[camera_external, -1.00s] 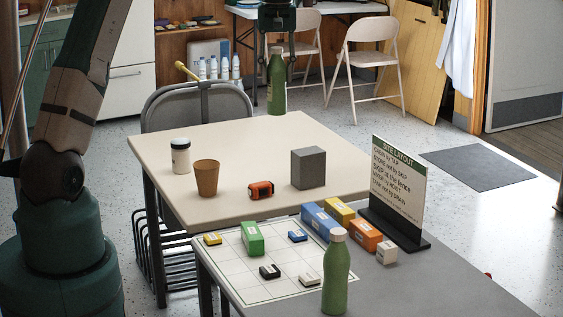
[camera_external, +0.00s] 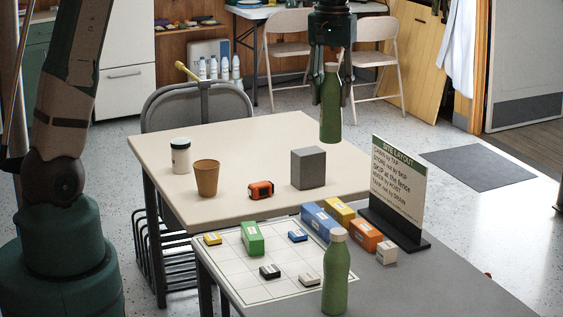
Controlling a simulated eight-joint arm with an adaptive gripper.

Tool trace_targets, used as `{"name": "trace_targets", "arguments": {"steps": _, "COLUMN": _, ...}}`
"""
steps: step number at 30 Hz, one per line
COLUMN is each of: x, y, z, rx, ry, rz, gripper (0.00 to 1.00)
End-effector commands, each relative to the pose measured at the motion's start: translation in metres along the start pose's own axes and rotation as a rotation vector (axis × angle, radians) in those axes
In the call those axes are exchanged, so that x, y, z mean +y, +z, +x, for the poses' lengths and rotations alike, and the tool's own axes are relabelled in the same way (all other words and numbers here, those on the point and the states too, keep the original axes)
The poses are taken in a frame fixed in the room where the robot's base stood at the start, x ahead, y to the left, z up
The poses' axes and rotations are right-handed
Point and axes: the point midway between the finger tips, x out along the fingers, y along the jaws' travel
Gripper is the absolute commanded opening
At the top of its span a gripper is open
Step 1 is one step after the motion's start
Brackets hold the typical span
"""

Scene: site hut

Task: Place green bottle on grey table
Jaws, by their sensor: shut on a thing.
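My gripper (camera_external: 329,92) is shut on a green bottle (camera_external: 331,112) with a pale cap. It holds the bottle upright in the air, in the picture above the far right part of the beige table. A second green bottle (camera_external: 336,278) stands upright on the grey table (camera_external: 420,290) at the front. The grey table's far left part carries a white grid sheet (camera_external: 262,288).
Small colored blocks, including a green one (camera_external: 252,238) and a blue one (camera_external: 322,222), stand on the grey table near a sign (camera_external: 397,190). The beige table (camera_external: 240,140) holds a grey block (camera_external: 308,168), brown cup (camera_external: 207,178), white jar (camera_external: 180,156) and orange item (camera_external: 260,190).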

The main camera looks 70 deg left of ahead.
Motion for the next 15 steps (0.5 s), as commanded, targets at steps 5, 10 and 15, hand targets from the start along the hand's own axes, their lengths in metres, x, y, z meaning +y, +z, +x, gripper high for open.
{"name": "trace_targets", "arguments": {"steps": 5, "x": 0.03, "y": 0.049, "z": -0.001, "rx": 0.0, "ry": 0.0, "rz": 0.077, "gripper": 0.24}}
{"name": "trace_targets", "arguments": {"steps": 10, "x": 0.053, "y": 0.093, "z": -0.001, "rx": 0.0, "ry": 0.0, "rz": 0.15, "gripper": 0.24}}
{"name": "trace_targets", "arguments": {"steps": 15, "x": 0.071, "y": 0.139, "z": 0.0, "rx": 0.0, "ry": 0.0, "rz": 0.221, "gripper": 0.24}}
